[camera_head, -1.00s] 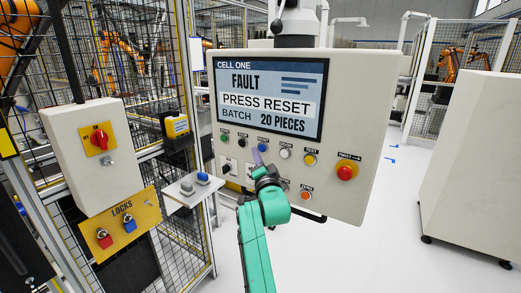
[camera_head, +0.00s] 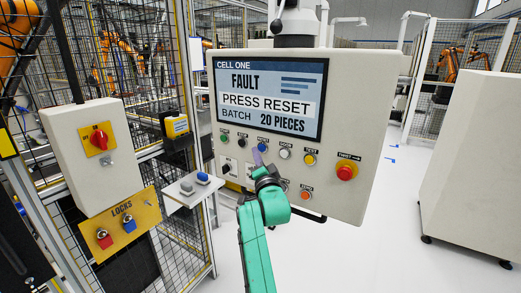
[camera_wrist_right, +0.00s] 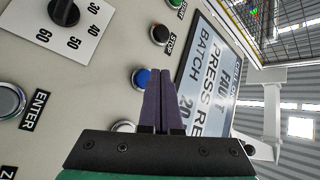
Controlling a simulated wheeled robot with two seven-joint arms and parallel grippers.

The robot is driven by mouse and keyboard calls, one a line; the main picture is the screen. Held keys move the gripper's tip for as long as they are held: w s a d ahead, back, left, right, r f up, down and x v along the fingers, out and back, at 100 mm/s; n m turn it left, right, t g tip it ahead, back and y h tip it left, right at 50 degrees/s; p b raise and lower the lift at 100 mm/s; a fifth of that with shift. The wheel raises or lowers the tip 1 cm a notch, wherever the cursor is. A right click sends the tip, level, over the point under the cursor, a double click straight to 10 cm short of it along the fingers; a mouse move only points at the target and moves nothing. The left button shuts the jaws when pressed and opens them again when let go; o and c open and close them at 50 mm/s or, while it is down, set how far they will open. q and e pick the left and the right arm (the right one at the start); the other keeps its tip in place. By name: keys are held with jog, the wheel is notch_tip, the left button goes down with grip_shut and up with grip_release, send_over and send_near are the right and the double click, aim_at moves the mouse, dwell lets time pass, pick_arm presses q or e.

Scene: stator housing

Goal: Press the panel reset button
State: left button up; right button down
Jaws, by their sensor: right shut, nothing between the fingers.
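The panel (camera_head: 350,110) has a screen (camera_head: 270,97) reading FAULT, PRESS RESET, BATCH 20 PIECES. A blue button (camera_head: 262,147) sits in the upper button row, between a black button (camera_head: 241,142) and a white one (camera_head: 285,153). Its label cannot be read. My right gripper (camera_head: 257,158) is shut and empty, its purple fingertips close to the blue button. In the right wrist view, the fingers (camera_wrist_right: 159,85) overlap the edge of the blue button (camera_wrist_right: 140,77); I cannot tell whether they touch it. My left gripper is out of view.
Neighbouring controls are a green button (camera_head: 223,138), a yellow button (camera_head: 310,160), a red emergency stop (camera_head: 347,172) and an orange button (camera_head: 305,195). A grey switch box (camera_head: 75,160) and yellow LOCKS plate (camera_head: 125,225) stand left.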

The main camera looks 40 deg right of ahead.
jog(key=shift+w+d, duration=0.1)
jog(key=shift+d, duration=0.35)
jog(key=shift+w+d, duration=0.15)
jog(key=shift+d, duration=0.3)
dwell(0.5)
jog(key=shift+s+a+p, duration=0.3)
jog(key=shift+a, duration=0.65)
